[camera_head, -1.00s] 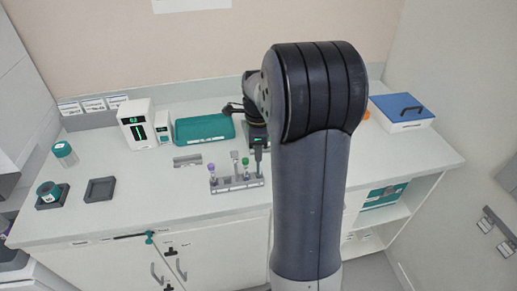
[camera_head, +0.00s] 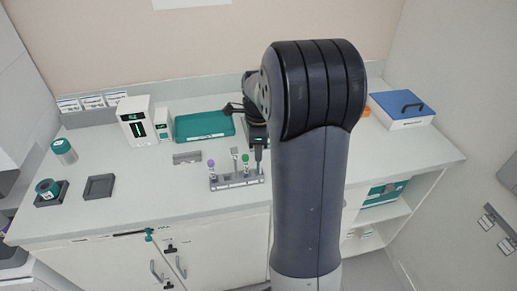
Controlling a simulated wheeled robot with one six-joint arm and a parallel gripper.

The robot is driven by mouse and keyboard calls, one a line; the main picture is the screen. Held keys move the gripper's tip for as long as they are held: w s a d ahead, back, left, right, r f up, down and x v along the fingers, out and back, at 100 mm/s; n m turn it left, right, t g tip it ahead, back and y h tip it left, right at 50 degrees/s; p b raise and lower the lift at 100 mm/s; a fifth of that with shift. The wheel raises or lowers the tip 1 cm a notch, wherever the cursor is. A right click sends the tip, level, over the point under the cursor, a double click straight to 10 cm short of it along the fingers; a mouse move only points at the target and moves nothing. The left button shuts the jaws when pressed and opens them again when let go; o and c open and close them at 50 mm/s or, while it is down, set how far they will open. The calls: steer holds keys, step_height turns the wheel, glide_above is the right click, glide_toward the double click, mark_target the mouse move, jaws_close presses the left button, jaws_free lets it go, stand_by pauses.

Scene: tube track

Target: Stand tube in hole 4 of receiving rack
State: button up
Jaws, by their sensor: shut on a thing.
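The receiving rack (camera_head: 238,184) is a light grey strip with a row of holes near the middle of the counter. A purple-capped tube (camera_head: 211,164) stands at its left end. A green-capped tube (camera_head: 245,159) stands further right in it, with a grey upright piece (camera_head: 234,155) beside it. My gripper (camera_head: 259,165) is a small dark shape at the rack's right end, just right of the green cap. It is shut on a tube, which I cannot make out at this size. Whether that tube's lower end is inside a hole cannot be seen.
A teal tray (camera_head: 204,127) and white devices (camera_head: 137,122) stand behind. A grey block (camera_head: 187,157) lies behind the rack. Dark square holders (camera_head: 99,187) are at left, a blue-lidded box (camera_head: 402,109) at right. My arm hides the counter right of the rack.

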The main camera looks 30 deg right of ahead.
steer(key=shift+f, duration=0.2)
steer(key=shift+f+b, duration=0.35)
steer(key=shift+f, duration=0.05)
steer(key=o, duration=0.8)
step_height(320, 180, up, 11)
steer(key=shift+f+b, duration=0.1)
steer(key=shift+b, duration=0.2)
stand_by(0.3)
stand_by(0.5)
